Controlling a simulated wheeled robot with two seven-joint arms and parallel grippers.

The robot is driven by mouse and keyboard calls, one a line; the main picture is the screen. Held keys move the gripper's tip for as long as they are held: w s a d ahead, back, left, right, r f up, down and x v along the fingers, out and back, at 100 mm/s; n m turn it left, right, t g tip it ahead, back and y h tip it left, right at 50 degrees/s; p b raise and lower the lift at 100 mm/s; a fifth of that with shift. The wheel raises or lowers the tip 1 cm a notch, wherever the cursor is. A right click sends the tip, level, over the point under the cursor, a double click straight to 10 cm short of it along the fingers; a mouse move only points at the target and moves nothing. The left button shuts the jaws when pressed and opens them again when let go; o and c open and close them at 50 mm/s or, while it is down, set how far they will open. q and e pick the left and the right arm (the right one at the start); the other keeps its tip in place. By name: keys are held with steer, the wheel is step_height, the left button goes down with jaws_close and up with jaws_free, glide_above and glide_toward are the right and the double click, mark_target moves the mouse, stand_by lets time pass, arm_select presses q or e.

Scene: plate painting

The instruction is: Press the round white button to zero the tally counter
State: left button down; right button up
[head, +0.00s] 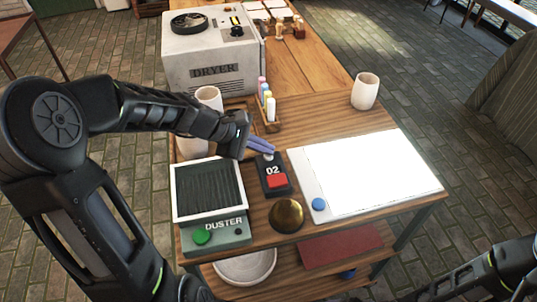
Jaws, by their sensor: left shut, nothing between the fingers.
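The tally counter (265,185) is a small dark box on the wooden table, reading "02", with a red square button (277,181) at its near end. The round white button (268,156) shows as a small pale spot at its far end, partly covered by my left gripper. My left gripper (266,148) is shut and empty, with its bluish fingertips right at the counter's far end. I cannot tell whether they touch the button. My right gripper is out of view; only part of my right arm shows at the lower right.
A duster (236,239) with a green button stands left of the counter, and a brass dome (286,216) in front. A white panel (375,170) with a blue button lies right. Behind are markers in a holder (269,126), cups (365,91) and the dryer (205,50).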

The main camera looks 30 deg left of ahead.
mark_target(264, 157)
arm_select(q)
steer(key=shift+f, duration=0.25)
steer(key=shift+r, duration=0.1)
stand_by(0.3)
steer(key=shift+r+p, duration=0.6)
steer(key=shift+r, duration=0.2)
step_height(264, 157, up, 5)
steer(key=p, duration=0.4)
stand_by(0.9)
